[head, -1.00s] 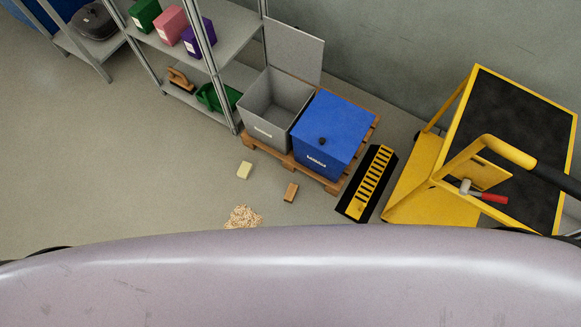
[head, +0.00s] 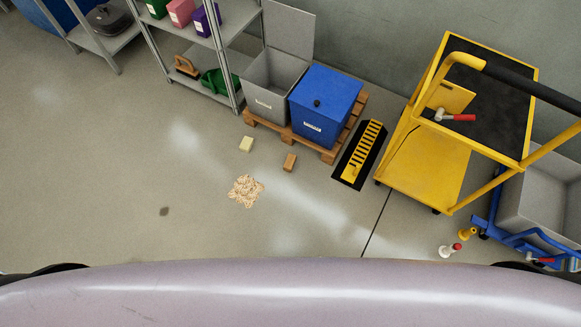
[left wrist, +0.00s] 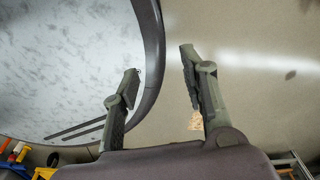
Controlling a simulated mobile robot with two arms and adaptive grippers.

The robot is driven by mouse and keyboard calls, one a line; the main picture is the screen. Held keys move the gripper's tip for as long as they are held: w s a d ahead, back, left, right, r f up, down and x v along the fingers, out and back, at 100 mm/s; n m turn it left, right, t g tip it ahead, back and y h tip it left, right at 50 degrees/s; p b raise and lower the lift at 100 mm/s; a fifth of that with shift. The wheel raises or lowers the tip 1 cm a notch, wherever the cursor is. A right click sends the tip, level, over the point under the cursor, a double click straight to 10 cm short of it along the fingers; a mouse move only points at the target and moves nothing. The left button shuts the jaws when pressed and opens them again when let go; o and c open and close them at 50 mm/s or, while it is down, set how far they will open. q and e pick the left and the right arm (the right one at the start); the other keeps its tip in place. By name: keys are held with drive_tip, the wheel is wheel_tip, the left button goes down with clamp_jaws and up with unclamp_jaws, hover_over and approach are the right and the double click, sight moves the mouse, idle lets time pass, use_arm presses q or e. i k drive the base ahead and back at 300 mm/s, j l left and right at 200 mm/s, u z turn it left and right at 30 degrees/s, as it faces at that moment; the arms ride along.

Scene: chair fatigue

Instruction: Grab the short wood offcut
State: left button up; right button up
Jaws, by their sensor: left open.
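A small brown block (head: 289,162), which looks like the short wood offcut, lies on the floor in the head view, in front of the wooden pallet (head: 262,125). A pale yellow block (head: 246,144) lies to its left. My left gripper (left wrist: 159,68) shows only in the left wrist view. Its two fingers are spread apart with nothing between them. I cannot make out the brown block in that view. My right gripper is in neither view.
A pile of shavings (head: 245,191) and a dark spot (head: 164,211) are on the floor. A black-and-yellow ramp (head: 360,153), a yellow trolley (head: 425,170) and a blue cart (head: 497,215) stand right. Shelving (head: 215,60) stands behind. The floor at left is clear.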

sight(290, 160)
drive_tip(key=z, duration=0.3)
drive_tip(key=i+j+z, duration=0.15)
drive_tip(key=j+z, duration=0.45)
drive_tip(key=z, duration=0.2)
drive_tip(key=i+j+z, duration=0.1)
drive_tip(key=j+z, duration=0.7)
